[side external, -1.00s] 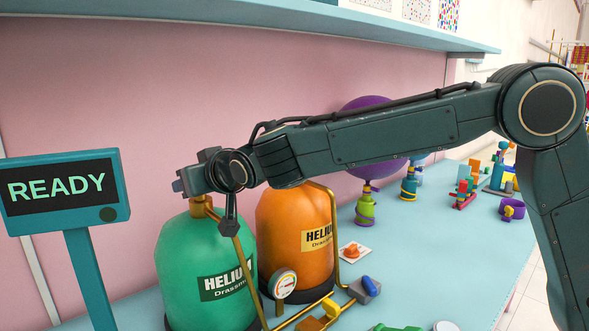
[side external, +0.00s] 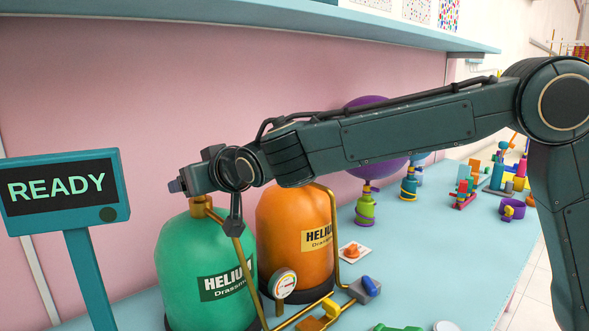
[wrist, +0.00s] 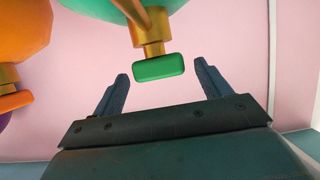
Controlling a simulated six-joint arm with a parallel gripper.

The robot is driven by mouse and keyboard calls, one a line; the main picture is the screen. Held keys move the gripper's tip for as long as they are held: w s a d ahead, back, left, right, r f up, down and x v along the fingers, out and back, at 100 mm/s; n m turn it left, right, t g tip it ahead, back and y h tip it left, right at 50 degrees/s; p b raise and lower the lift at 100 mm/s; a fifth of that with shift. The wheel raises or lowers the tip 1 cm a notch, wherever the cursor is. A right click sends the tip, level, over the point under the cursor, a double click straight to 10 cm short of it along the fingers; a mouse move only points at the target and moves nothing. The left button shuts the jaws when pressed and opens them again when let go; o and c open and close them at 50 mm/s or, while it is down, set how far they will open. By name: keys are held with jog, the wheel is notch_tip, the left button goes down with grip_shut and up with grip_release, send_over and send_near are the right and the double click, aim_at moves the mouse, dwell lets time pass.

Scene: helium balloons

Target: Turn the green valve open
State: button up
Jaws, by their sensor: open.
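The green helium tank (side external: 203,262) stands at the left of the bench with a brass neck (side external: 199,207) on top. Its green valve handle (wrist: 158,68) is a rounded bar on a brass stem in the wrist view; in the side view my arm's end hides it. My gripper (wrist: 161,72) is open and empty. In the wrist view its two fingertips lie to either side of the handle, with a gap on both sides. I cannot tell how far the handle reaches in depth between them. In the side view my gripper (side external: 178,185) is above the green tank.
An orange tank (side external: 283,222) stands close beside the green one; its orange valve (wrist: 15,101) shows in the wrist view. A gauge (side external: 284,283) and brass pipes are in front. A READY screen (side external: 62,188) stands left. A pink wall (side external: 100,90) is behind, under a shelf.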

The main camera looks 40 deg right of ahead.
jog(key=v, duration=1.2)
jog(key=shift+s+r, duration=0.1)
jog(key=s+d+f+g, duration=0.2)
jog(key=s+d, duration=0.2)
jog(key=d, duration=0.4)
jog(key=s+d+f+g, duration=0.1)
jog(key=s+d+g, duration=0.1)
jog(key=s+d, duration=0.45)
jog(key=s+d+f+g, duration=0.2)
jog(key=s+d+f, duration=0.2)
jog(key=s, duration=0.5)
jog(key=s+d+f+g, duration=0.2)
jog(key=s+d+f, duration=0.2)
jog(key=s, duration=0.5)
jog(key=shift+d+f, duration=0.15)
jog(key=shift+f, duration=0.65)
jog(key=shift+w, duration=0.1)
